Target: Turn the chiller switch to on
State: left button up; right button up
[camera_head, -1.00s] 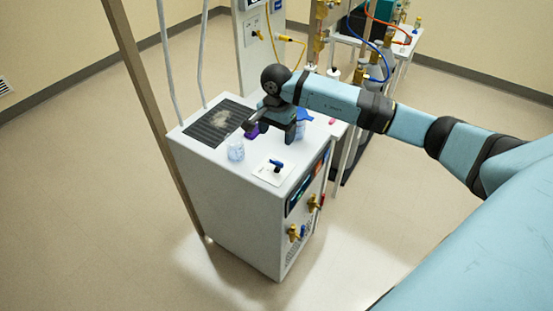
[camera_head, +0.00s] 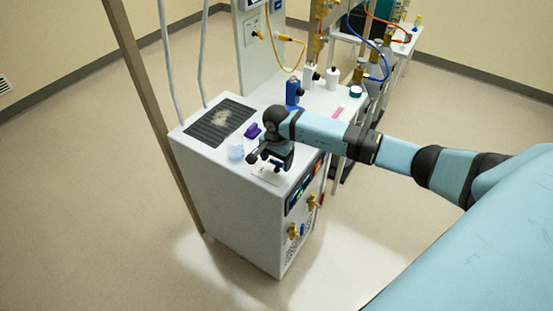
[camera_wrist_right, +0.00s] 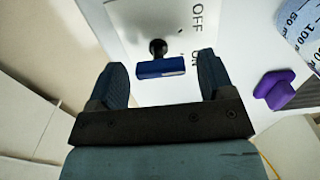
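The chiller (camera_head: 235,215) is a white cabinet with a dark vent grille on its top. Its switch is a blue lever on a dark pivot, on a white plate (camera_head: 262,179) near the front edge of the top. In the right wrist view the blue lever (camera_wrist_right: 161,68) lies between my fingertips, with a gap on each side, and the plate (camera_wrist_right: 125,25) carries the words OFF and ON. My right gripper (camera_head: 270,160) is open over the switch; it also shows in the right wrist view (camera_wrist_right: 163,75). My left gripper is not in view.
A clear beaker (camera_head: 236,152) and a purple object (camera_head: 252,131) stand on the chiller top close to my right gripper. A blue bottle (camera_head: 293,91) and white bottles (camera_head: 332,77) stand farther back. Brass valves (camera_head: 293,231) stick out from the front.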

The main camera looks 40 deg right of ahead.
jog(key=c, duration=0.8)
jog(key=shift+d+f+m+b, duration=0.1)
jog(key=shift+m+b, duration=0.7)
jog(key=shift+m, duration=0.5)
jog(key=shift+m+b, duration=0.55)
jog(key=shift+m, duration=1.05)
jog(key=o, duration=0.9)
